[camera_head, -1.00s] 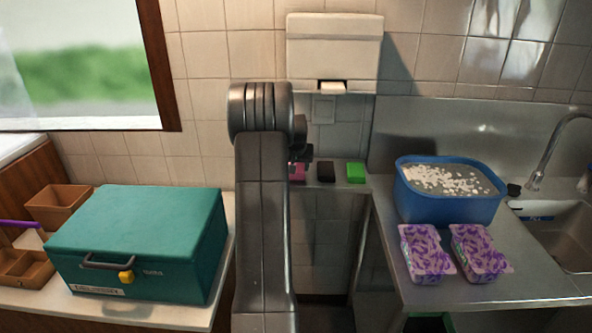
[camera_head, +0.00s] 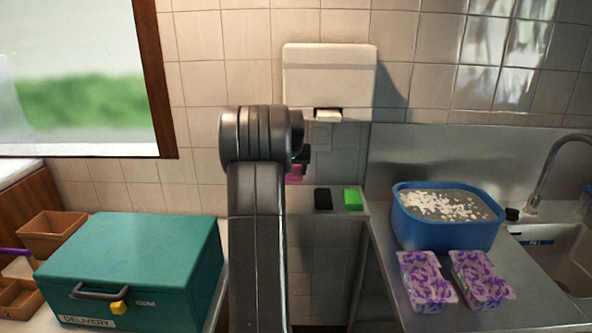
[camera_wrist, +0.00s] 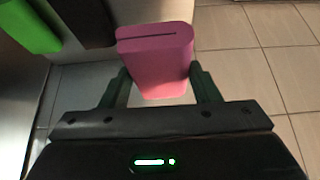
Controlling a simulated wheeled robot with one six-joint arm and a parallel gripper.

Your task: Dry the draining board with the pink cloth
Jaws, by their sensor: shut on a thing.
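My gripper (camera_wrist: 162,92) is shut on the pink cloth (camera_wrist: 158,58), a folded block held between its two fingers in the wrist view. In the head view the pink cloth (camera_head: 294,174) shows only in part beside my arm, raised above the small shelf (camera_head: 338,210). The draining board (camera_head: 385,270) is the steel surface at the right. A blue basin (camera_head: 445,232) of water with white bits stands on it. Two purple-patterned packs (camera_head: 428,282) (camera_head: 482,280) lie in front of the basin on the board.
A black cloth (camera_head: 323,199) and a green cloth (camera_head: 353,199) lie on the small shelf. A sink (camera_head: 560,262) with a tap (camera_head: 548,175) is at the far right. A teal delivery box (camera_head: 130,265) and brown trays (camera_head: 50,235) stand at the left.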

